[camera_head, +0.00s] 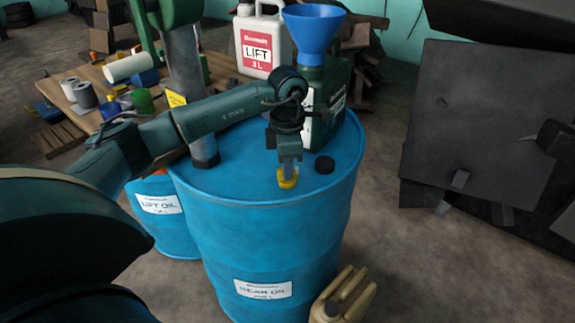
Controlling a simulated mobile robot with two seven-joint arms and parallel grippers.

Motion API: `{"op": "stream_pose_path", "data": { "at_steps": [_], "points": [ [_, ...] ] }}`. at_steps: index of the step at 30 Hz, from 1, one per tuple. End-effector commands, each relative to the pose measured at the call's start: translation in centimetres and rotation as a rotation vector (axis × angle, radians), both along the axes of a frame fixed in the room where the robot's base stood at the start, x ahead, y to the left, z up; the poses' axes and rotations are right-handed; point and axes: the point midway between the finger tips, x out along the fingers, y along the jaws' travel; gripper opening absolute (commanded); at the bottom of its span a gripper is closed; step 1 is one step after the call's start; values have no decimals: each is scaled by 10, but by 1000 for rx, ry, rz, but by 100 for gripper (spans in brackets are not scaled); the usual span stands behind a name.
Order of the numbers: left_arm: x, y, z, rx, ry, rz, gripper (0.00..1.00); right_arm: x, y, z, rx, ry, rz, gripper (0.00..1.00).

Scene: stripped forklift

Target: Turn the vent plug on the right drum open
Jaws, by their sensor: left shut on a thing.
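The right drum (275,235) is the large blue one in front, with a white gear oil label (263,289). A yellow vent plug (287,183) sits on its top near the front rim. My left gripper (288,174) points down over the plug and is shut on it. The fingers cover the plug's upper part, so how far it is turned cannot be told. A black round cap (324,165) lies on the drum top just right of the gripper. My right gripper is not in view.
A green can with a blue funnel (312,30) and a white LIFT canister (262,45) stand behind my wrist. The left drum (162,205) is partly hidden. A tan jug (345,295) stands at the front. Dark panels (480,125) lean at right.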

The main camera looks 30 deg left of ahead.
Motion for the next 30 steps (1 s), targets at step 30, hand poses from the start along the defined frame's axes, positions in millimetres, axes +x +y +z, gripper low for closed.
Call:
{"op": "stream_pose_path", "data": {
  "at_steps": [30],
  "points": [
    [1, 0, 1, 0, -2, 775, 0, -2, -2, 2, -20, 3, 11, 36]
  ]
}}
